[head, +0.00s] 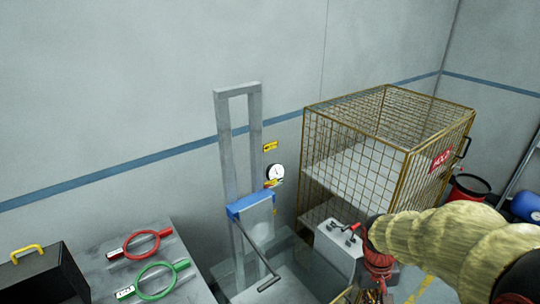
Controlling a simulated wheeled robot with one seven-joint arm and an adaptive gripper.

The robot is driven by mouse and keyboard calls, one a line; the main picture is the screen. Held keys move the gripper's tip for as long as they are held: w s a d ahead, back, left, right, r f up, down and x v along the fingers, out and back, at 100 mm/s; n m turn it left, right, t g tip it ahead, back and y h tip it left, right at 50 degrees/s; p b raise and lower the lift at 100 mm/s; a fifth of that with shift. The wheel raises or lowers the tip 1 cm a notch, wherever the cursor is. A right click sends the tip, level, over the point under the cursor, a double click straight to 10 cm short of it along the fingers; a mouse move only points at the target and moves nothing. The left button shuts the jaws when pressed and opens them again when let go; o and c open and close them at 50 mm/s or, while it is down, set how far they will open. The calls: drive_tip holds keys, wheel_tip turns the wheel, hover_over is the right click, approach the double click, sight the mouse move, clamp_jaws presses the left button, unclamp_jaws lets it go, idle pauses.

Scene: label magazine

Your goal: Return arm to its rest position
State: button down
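My arm, in a yellowish sleeve, reaches in from the lower right of the head view. It bends down at a dark and red wrist. My gripper (372,296) is at the bottom edge of the picture, partly cut off and small. I cannot tell whether its fingers are open or shut, or whether they hold anything. It is in front of the wire cage and to the right of the metal frame.
A yellow wire cage (360,150) with a red label stands behind my arm. A grey box (338,250) is left of my wrist. A metal frame (222,140) stands at the wall. Red (140,243) and green (153,279) rings lie on a grey table (190,250).

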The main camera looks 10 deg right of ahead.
drive_tip(key=s+a+r+n+t+b, duration=0.1)
drive_tip(key=s+a+r+t+b, duration=0.1)
drive_tip(key=a, duration=0.6)
drive_tip(key=s+a+r+n+t+y+b, duration=0.1)
drive_tip(key=s+a+r+n+t+b, duration=0.1)
drive_tip(key=a+r+t+b, duration=0.2)
drive_tip(key=a+r+b, duration=0.1)
drive_tip(key=a+r, duration=0.2)
drive_tip(key=a, duration=0.1)
drive_tip(key=shift+r, duration=0.1)
idle(0.4)
